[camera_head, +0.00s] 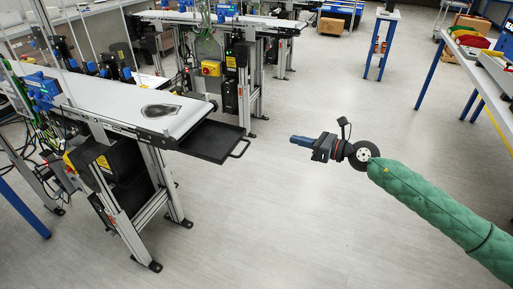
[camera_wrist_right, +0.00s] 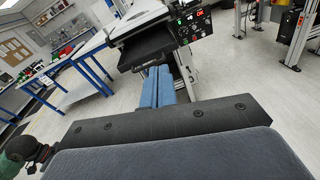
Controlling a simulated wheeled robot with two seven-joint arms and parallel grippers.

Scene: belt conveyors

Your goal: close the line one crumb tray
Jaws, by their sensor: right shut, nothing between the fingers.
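The black crumb tray (camera_head: 208,141) sticks out from under the end of the nearest conveyor (camera_head: 150,105) in the head view, with its loop handle (camera_head: 241,149) facing right. The tray also shows in the right wrist view (camera_wrist_right: 146,53), beyond the fingertips. My right gripper (camera_head: 293,140) is to the right of the handle with a clear gap between them. Its blue fingers (camera_wrist_right: 157,75) are together and empty, pointing toward the tray. My left gripper is not in view.
A dark flat item (camera_head: 161,110) lies on the nearest belt. A second conveyor (camera_head: 225,22) with a yellow-and-red switch box (camera_head: 211,68) stands behind. A bench (camera_head: 490,65) with bins is at the right. The floor around my right gripper is clear.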

